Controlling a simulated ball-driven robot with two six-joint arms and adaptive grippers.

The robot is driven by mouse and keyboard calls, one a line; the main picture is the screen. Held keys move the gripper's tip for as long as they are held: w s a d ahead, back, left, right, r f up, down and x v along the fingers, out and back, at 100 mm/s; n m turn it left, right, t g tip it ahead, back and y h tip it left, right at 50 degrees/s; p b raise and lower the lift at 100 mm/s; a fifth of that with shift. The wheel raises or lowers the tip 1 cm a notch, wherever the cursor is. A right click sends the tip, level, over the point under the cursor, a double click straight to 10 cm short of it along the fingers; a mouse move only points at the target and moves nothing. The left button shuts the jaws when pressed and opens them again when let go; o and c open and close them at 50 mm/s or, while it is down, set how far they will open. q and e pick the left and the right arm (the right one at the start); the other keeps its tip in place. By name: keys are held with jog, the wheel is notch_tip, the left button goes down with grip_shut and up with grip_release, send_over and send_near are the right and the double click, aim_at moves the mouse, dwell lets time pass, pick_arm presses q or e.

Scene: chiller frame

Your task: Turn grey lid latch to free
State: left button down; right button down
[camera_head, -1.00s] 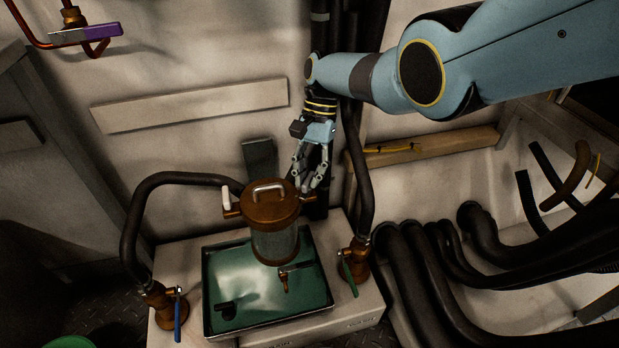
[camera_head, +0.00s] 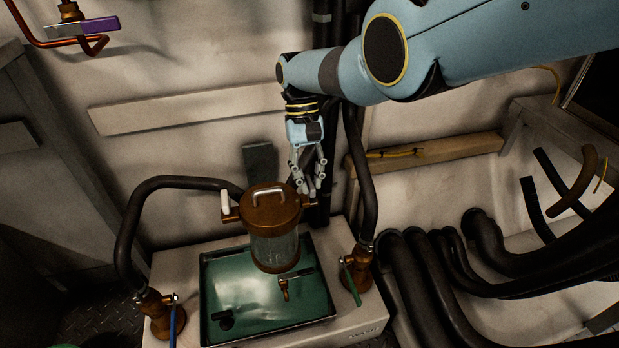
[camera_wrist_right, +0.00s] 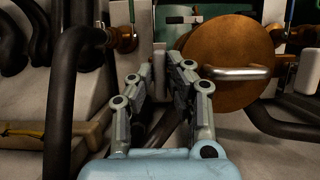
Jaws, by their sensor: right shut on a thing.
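The filter vessel has a round copper lid (camera_head: 270,207) with a metal bar handle (camera_head: 268,193) on top and a clear body (camera_head: 275,252). In the right wrist view the lid (camera_wrist_right: 228,62) lies right of my fingers. A white latch (camera_head: 225,202) stands upright at the lid's left side. My right gripper (camera_head: 308,187) reaches down at the lid's right side, shut on the grey lid latch (camera_wrist_right: 159,57). The fingers mostly hide that latch in the head view; only a little of it shows between the fingertips in the wrist view. My left gripper is not in view.
The vessel stands over a green tray (camera_head: 222,278). Black hoses (camera_head: 130,230) loop on both sides, one close right of my gripper. Valves with a blue handle (camera_head: 173,325) and a green handle (camera_head: 352,285) flank the tray. Thick pipes (camera_head: 415,275) fill the right.

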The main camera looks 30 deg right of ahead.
dwell(0.5)
jog(key=c, duration=1.3)
grip_release()
jog(key=v, duration=1.2)
